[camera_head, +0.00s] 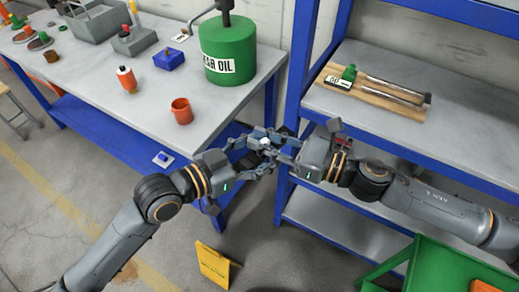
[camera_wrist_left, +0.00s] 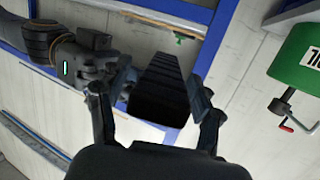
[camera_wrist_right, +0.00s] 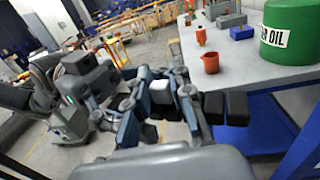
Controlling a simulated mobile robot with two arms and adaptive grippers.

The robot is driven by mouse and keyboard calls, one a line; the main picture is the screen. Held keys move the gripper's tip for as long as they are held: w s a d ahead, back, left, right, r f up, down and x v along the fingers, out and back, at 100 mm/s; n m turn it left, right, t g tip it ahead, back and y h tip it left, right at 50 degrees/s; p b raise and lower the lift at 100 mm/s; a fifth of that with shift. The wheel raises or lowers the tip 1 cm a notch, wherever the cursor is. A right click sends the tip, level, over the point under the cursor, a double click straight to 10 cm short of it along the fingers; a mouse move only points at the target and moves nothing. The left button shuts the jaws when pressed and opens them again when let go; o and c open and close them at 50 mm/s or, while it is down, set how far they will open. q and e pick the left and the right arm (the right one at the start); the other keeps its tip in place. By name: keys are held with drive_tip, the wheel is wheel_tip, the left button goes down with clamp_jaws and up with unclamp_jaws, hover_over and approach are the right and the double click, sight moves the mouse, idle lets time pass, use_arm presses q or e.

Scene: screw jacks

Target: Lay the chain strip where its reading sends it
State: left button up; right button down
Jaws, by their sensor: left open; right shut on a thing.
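The chain strip (camera_wrist_left: 158,88) is dark and segmented in the left wrist view, where it lies between the spread fingers of my left gripper (camera_wrist_left: 160,112). In the head view the two grippers meet above the gap between table and shelf, and they mostly hide the strip. My left gripper (camera_head: 251,150) is open around it. My right gripper (camera_head: 284,148) is shut on the strip. In the right wrist view, dark segments (camera_wrist_right: 237,108) show to the right of the right gripper (camera_wrist_right: 160,100). No reading on the strip is legible.
A wooden board (camera_head: 372,89) with a green piece (camera_head: 349,72) and metal rods lies on the blue-framed shelf. The grey table (camera_head: 110,80) holds a green oil drum (camera_head: 229,52), orange cup (camera_head: 181,110) and blue block (camera_head: 168,59). A yellow sign (camera_head: 213,265) stands on the floor.

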drive_tip(key=shift+r, duration=0.1)
use_arm(q)
drive_tip(key=shift+d, duration=0.1)
clamp_jaws()
drive_tip(key=shift+s+d+r, duration=0.1)
use_arm(e)
drive_tip(key=c, duration=1.1)
unclamp_jaws()
drive_tip(key=shift+s+a, duration=0.1)
drive_tip(key=shift+a, duration=0.05)
